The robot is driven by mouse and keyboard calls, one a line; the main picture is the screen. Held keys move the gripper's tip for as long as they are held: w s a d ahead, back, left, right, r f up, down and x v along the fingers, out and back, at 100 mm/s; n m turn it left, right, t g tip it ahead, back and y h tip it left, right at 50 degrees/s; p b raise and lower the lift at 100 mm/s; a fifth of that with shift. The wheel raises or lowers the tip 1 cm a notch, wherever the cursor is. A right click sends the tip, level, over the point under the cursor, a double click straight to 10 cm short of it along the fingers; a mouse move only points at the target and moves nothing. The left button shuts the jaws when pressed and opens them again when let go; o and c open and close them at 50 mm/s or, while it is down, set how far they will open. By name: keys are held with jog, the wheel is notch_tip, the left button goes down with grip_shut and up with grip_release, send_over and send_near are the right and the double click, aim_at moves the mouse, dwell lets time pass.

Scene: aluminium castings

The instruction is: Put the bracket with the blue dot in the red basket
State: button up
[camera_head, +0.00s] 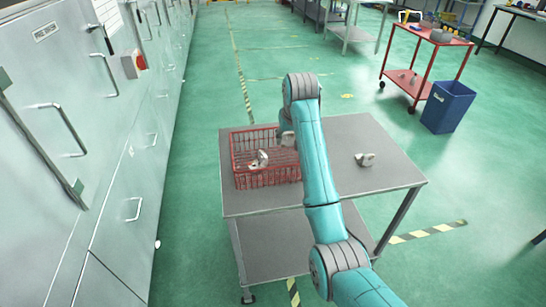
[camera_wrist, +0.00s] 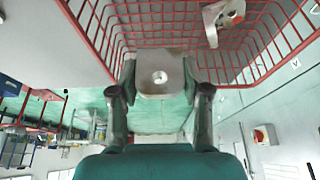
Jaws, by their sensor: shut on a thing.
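My gripper (camera_wrist: 160,88) is shut on a grey cast bracket (camera_wrist: 160,77) with a round hole, held between the two fingers. No blue dot shows on the side I see. In the wrist view, the red wire basket (camera_wrist: 112,32) lies beyond the held bracket. In the head view, the basket (camera_head: 268,180) stands on the left of the grey table, and my arm hides most of the gripper near its right side. Another casting (camera_head: 259,158) lies inside the basket; it also shows in the wrist view (camera_wrist: 213,22). I cannot tell the held bracket's height over the basket.
A further small casting (camera_head: 365,159) lies on the grey table top (camera_head: 340,132), right of my arm. Grey cabinets (camera_head: 80,130) line the left. A blue bin (camera_head: 447,107) and a red cart (camera_head: 430,40) stand on the green floor behind right.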

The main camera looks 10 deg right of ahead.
notch_tip(320, 180, down, 10)
jog(key=shift+r, duration=0.2)
dwell(0.4)
jog(key=o, duration=1.2)
jog(key=shift+f, duration=0.1)
jog(key=shift+c, duration=0.2)
jog(key=v, duration=1.2)
